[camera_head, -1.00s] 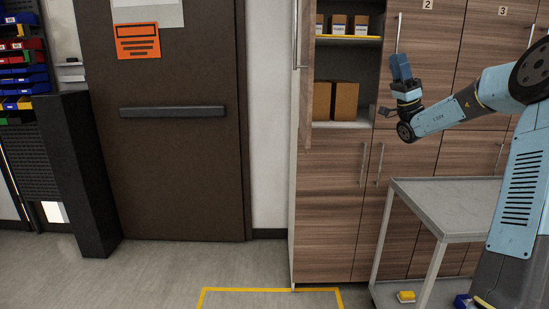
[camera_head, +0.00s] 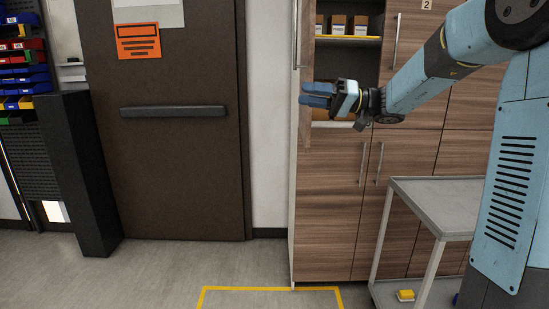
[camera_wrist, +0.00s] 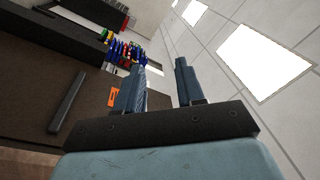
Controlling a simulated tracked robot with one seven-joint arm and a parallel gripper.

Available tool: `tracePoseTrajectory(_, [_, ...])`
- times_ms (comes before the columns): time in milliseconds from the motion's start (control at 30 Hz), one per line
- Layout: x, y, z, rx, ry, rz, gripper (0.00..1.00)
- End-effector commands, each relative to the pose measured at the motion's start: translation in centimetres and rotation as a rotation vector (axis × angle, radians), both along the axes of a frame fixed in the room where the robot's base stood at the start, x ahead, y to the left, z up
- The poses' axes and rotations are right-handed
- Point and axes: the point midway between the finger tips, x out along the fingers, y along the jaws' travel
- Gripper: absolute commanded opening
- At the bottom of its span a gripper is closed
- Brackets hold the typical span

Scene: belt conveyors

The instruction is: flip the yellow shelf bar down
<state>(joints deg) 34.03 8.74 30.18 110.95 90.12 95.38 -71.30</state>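The yellow shelf bar (camera_head: 348,37) shows as a thin strip along the front edge of the upper shelf in the open cabinet bay, below a row of small boxes. My gripper (camera_head: 304,94) is below and to the left of it in the head view, in front of the lower compartment, with its blue fingers pointing left. In the wrist view, the two fingers of my gripper (camera_wrist: 160,66) stand apart with nothing between them. The bar does not show in the wrist view.
The wooden cabinet (camera_head: 330,200) has an open bay with its door (camera_head: 305,75) at the left. A grey cart (camera_head: 440,200) stands at the lower right with a yellow item (camera_head: 405,296) on its lower shelf. Floor (camera_head: 190,270) left of the cabinet is clear.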

Motion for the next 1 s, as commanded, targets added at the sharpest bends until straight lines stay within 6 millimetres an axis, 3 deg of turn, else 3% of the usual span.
tracePoseTrajectory(33, [-1.6,1.3,-1.0,-0.089,0.039,0.013,0.38])
tracePoseTrajectory(167, [-5.4,3.1,-4.1,-0.321,0.149,0.016,0.38])
tracePoseTrajectory(367, [-11.1,3.2,-8.4,-0.655,0.279,-0.048,0.38])
tracePoseTrajectory(667, [-18.7,-1.0,-13.1,-1.063,0.378,-0.277,0.38])
tracePoseTrajectory(1000, [-25.2,-8.8,-15.6,-1.337,0.349,-0.654,0.38])
